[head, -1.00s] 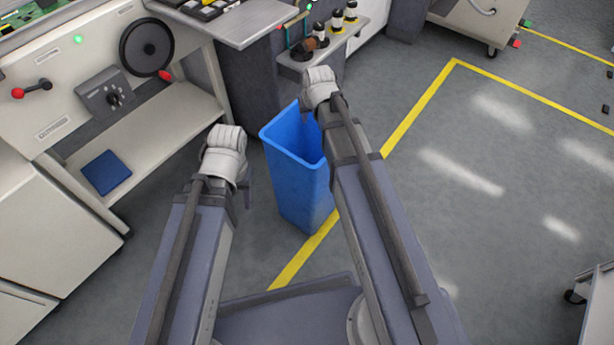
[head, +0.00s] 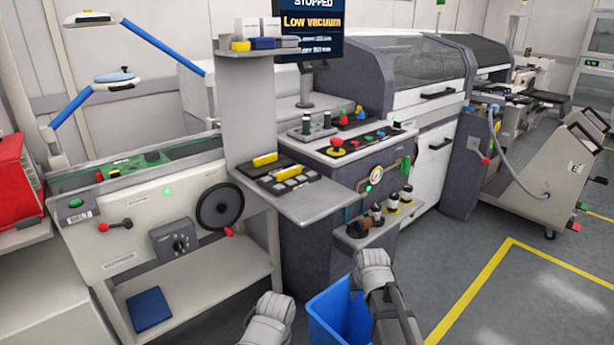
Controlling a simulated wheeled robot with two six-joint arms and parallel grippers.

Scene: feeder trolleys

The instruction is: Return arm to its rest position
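My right gripper (head: 372,262) is low in the middle of the head view, in front of the small shelf and above the right part of the blue bin. Its wrist is seen from behind and its fingers are hidden, so I cannot tell whether it is open or shut. My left gripper (head: 272,312) is at the bottom edge, left of the bin. Its fingers are also hidden. No held object shows at either gripper.
The blue bin (head: 345,308) stands on the floor. A small shelf (head: 352,243) with dark-and-white bottles is just beyond my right gripper. A grey side table (head: 315,207) juts out at the left. Floor with yellow lines (head: 478,283) is open at right.

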